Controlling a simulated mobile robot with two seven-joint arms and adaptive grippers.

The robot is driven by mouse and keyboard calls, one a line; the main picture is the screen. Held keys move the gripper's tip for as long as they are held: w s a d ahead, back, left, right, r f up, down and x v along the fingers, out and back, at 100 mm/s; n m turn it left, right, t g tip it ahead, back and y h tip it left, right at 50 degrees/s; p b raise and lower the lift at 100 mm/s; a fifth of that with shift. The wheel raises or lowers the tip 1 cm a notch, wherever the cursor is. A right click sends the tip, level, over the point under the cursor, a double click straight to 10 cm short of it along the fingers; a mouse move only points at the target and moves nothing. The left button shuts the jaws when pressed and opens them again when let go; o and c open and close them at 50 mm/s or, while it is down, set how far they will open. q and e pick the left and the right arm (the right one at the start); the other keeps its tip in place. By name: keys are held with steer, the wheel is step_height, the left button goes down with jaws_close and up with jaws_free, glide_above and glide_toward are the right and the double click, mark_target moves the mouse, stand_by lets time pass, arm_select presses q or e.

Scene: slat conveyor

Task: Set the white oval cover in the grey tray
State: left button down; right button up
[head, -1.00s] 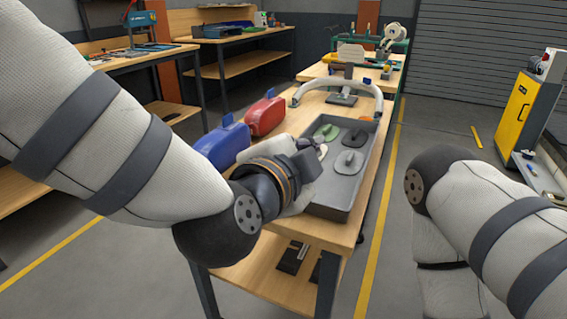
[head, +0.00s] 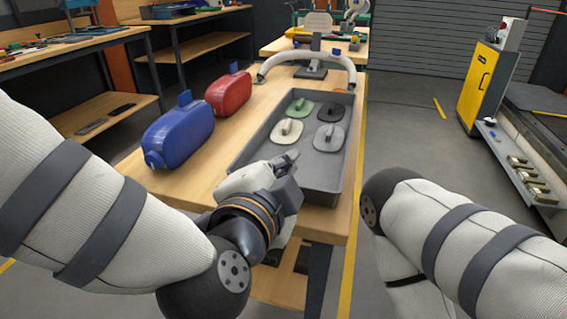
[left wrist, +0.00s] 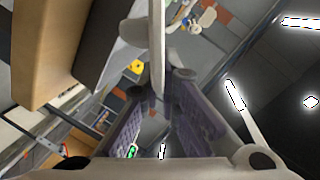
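My right gripper is out of view.
A blue container (head: 178,135) and a red container (head: 228,93) stand left of the tray on the wooden table (head: 135,170). A white curved frame (head: 307,56) rises behind the tray. The tray's near floor is bare.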

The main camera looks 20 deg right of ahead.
arm_select(q)
steer(key=shift+f, duration=0.35)
steer(key=c, duration=1.8)
jaws_free()
